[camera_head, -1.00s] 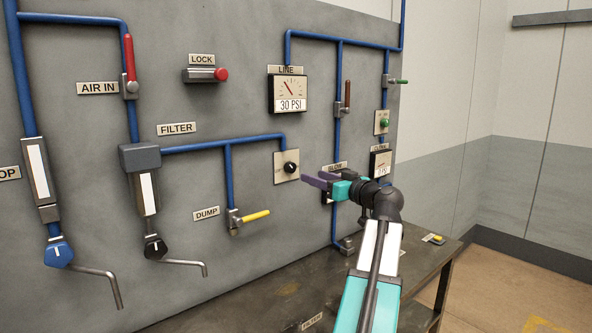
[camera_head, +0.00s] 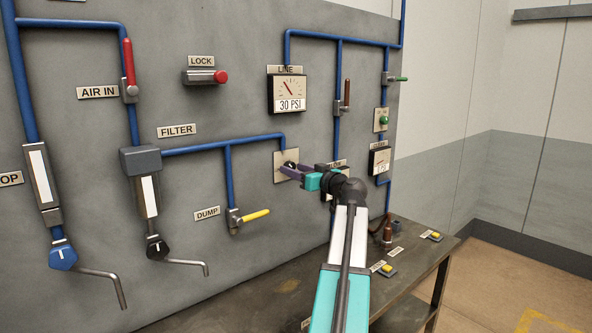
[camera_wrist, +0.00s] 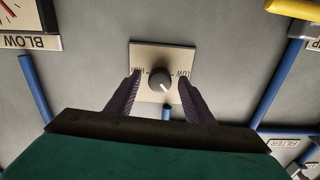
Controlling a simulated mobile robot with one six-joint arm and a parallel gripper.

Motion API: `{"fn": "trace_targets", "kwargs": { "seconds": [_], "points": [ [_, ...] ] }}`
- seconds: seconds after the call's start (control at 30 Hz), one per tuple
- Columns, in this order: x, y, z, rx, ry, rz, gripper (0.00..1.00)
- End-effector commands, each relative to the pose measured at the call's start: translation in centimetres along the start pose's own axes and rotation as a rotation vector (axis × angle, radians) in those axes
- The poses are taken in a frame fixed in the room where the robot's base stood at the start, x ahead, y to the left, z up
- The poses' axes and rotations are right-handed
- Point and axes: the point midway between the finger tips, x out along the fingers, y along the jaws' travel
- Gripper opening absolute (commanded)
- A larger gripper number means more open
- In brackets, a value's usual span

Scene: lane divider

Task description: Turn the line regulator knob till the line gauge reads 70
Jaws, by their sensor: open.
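The line regulator knob is a round black knob (camera_wrist: 160,81) with a white pointer mark, on a beige plate (camera_wrist: 150,57) with small lettering at its sides. In the head view the plate (camera_head: 279,158) shows, and my gripper partly hides the knob. My gripper (camera_wrist: 160,82) is open, with one purple finger on each side of the knob. I cannot tell whether the fingers touch it. In the head view my gripper (camera_head: 288,168) reaches the plate from the right. The line gauge (camera_head: 288,91) above reads 30 PSI.
The yellow dump handle (camera_head: 256,215) sticks out below left of the plate. The blow gauge (camera_wrist: 20,20) shows in the wrist view. Blue pipes (camera_head: 225,143) run along the grey panel. A bench (camera_head: 405,268) with yellow buttons stands below right.

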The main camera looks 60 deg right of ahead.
Motion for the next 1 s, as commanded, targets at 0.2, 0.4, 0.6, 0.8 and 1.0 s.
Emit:
{"fn": "trace_targets", "kwargs": {
  "seconds": [0.2,0.4,0.6,0.8,1.0],
  "points": [
    [-0.01,-0.02,0.02,0.000,0.000,0.000,0.43],
    [0.00,-0.03,0.02,0.000,0.000,-0.001,0.09],
    [0.00,-0.04,0.04,0.005,0.000,-0.001,0.07],
    [0.01,-0.05,0.09,0.038,0.000,-0.001,0.07],
    [0.03,-0.07,0.19,0.119,0.000,-0.001,0.07]
  ]
}}
